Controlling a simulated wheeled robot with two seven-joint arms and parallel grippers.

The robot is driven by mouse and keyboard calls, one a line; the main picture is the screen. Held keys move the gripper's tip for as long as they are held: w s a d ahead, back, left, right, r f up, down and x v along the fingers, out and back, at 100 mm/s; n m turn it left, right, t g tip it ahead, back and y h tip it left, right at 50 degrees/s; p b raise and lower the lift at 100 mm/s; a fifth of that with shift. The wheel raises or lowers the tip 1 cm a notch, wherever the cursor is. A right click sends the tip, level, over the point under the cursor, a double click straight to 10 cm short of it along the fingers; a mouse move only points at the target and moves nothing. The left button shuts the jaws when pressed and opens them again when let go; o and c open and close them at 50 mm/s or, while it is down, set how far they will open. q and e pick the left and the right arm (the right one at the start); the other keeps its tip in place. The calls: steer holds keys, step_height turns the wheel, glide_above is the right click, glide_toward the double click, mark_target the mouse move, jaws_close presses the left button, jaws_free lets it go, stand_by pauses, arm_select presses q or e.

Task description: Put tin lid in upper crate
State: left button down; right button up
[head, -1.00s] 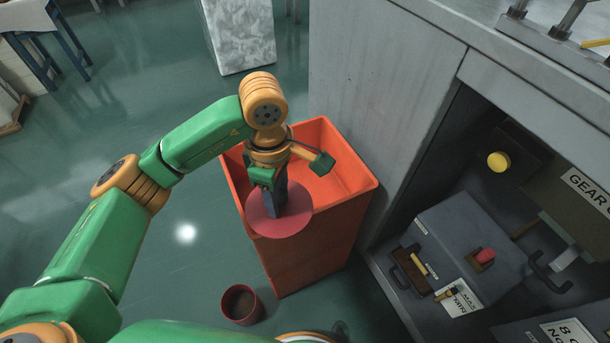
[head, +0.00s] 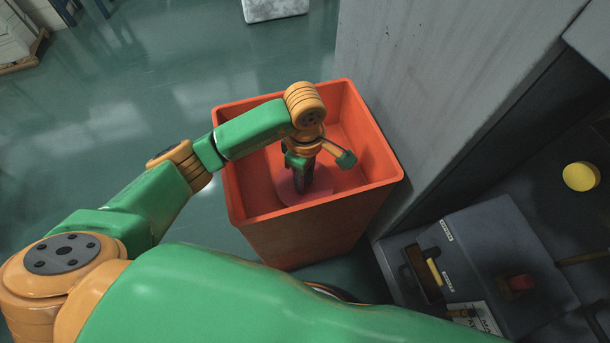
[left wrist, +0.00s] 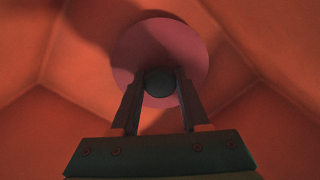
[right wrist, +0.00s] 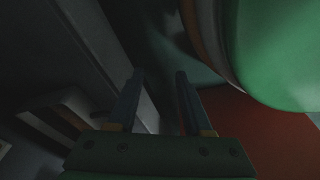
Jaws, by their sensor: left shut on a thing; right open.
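The tin lid (head: 321,186) is a flat pinkish-red disc inside the tall, open orange-red crate (head: 312,232), below its rim. The lid also fills the middle of the left wrist view (left wrist: 190,48), with a dark round knob at its centre. My left gripper (head: 302,182) reaches down into the crate, its fingers shut on the knob of the lid. The crate walls (left wrist: 50,100) surround the lid in that view. I cannot tell whether the lid touches the crate's bottom. My right gripper (right wrist: 160,76) is open and empty in its dim wrist view.
A grey cabinet wall (head: 420,90) stands close along the crate's right side. To its right are a dark grey box (head: 490,250) and a yellow round knob (head: 581,176).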

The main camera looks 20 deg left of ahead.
arm_select(q)
steer(key=shift+f, duration=0.25)
steer(key=shift+c, duration=2)
jaws_free()
steer(key=shift+r, duration=0.1)
arm_select(e)
steer(key=shift+w+a, duration=0.1)
arm_select(q)
steer(key=shift+r, duration=0.2)
step_height(320, 180, up, 12)
steer(key=p, duration=0.3)
steer(key=shift+p, duration=0.3)
arm_select(e)
steer(key=s+d, duration=0.1)
steer(key=s+d+r, duration=0.1)
steer(key=s, duration=0.1)
steer(key=shift+s+d, duration=0.15)
steer(key=shift+d, duration=0.25)
